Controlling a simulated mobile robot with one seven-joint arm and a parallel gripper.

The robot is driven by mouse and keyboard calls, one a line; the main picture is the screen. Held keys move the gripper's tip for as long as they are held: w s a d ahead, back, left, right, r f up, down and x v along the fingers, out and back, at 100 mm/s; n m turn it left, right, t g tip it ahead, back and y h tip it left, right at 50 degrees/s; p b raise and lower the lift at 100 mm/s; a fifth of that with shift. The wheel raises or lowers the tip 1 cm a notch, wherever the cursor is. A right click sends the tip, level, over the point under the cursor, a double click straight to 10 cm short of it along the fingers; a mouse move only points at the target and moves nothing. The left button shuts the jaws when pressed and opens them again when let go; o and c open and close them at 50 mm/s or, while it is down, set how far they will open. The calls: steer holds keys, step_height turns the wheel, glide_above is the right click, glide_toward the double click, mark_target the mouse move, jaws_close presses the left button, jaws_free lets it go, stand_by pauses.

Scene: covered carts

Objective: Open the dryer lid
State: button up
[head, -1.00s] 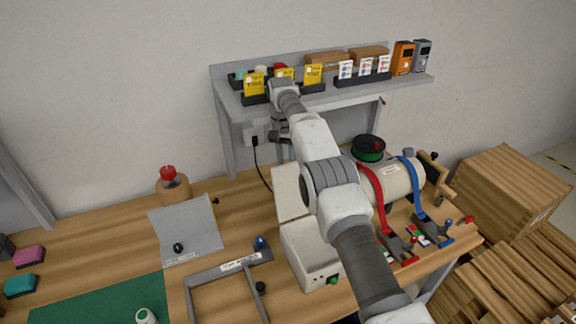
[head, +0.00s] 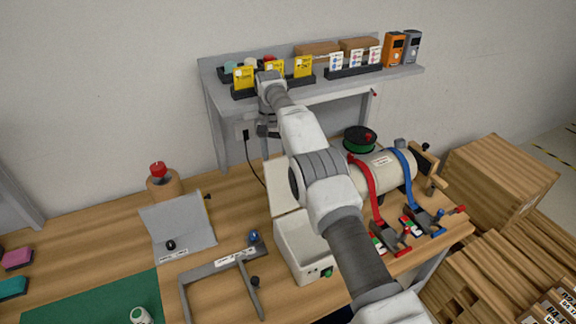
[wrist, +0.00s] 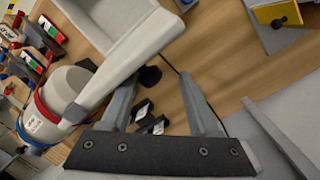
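The dryer is a cream box (head: 300,249) on the bench, partly behind my arm in the head view. Its lid (head: 286,184) stands raised at the box's back edge. In the wrist view I look into the open box (wrist: 122,18), and the lid (wrist: 128,68) appears nearly edge-on as a pale slab. My gripper (wrist: 165,98) is open, with its fingers spread apart. The left finger is close beside the lid; I cannot tell if they touch. In the head view my gripper (head: 268,130) is behind the lid, below the shelf. A black knob (wrist: 150,76) shows between the fingers.
A grey shelf (head: 300,89) with yellow packets stands behind. A cream cylinder (head: 383,168) with red and blue straps is right of the dryer. A grey frame (head: 222,263) and grey folded sheet (head: 180,220) lie left. A black cable (head: 252,165) hangs behind.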

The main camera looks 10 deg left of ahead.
steer(key=shift+s+d+r, duration=0.15)
